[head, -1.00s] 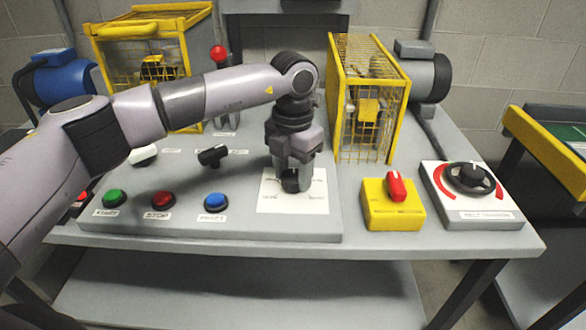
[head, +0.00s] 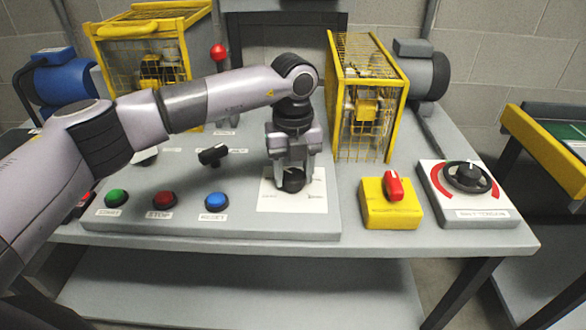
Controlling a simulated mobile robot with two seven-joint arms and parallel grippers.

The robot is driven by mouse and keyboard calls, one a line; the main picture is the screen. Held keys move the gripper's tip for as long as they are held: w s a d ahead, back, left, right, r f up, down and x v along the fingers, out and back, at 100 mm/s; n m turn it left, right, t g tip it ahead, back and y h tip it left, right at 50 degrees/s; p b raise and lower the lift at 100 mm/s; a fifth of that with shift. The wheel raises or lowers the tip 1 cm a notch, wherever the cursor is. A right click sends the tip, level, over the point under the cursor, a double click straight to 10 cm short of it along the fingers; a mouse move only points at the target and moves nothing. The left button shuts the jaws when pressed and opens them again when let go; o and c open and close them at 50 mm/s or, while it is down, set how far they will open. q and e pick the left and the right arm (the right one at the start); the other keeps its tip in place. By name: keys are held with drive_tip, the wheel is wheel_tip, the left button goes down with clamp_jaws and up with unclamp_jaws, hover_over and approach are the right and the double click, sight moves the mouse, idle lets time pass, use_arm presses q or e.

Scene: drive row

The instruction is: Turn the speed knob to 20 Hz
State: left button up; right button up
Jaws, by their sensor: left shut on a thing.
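The black speed knob (head: 293,183) sits on a white dial plate (head: 314,202) on the grey console. My left gripper (head: 293,176) comes down over it from above, with one finger at each side, shut on the knob. The gripper hides part of the knob and the back of the plate. The marks on the plate are too small to read, and I cannot tell which value the knob points at. My right gripper is not in view.
Green (head: 116,197), red (head: 163,200) and blue (head: 216,201) buttons and a black switch (head: 213,155) lie left of the plate. A yellow box with a red switch (head: 393,187), a belt-tension handwheel (head: 467,178) and a yellow cage (head: 370,100) stand to the right.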

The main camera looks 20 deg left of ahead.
sight(293, 175)
use_arm(q)
drive_tip(key=shift+n, duration=0.6)
drive_tip(key=o, duration=1)
drive_tip(key=shift+o, duration=0.2)
drive_tip(key=shift+r, duration=3.6)
drive_tip(key=shift+s+f, duration=0.1)
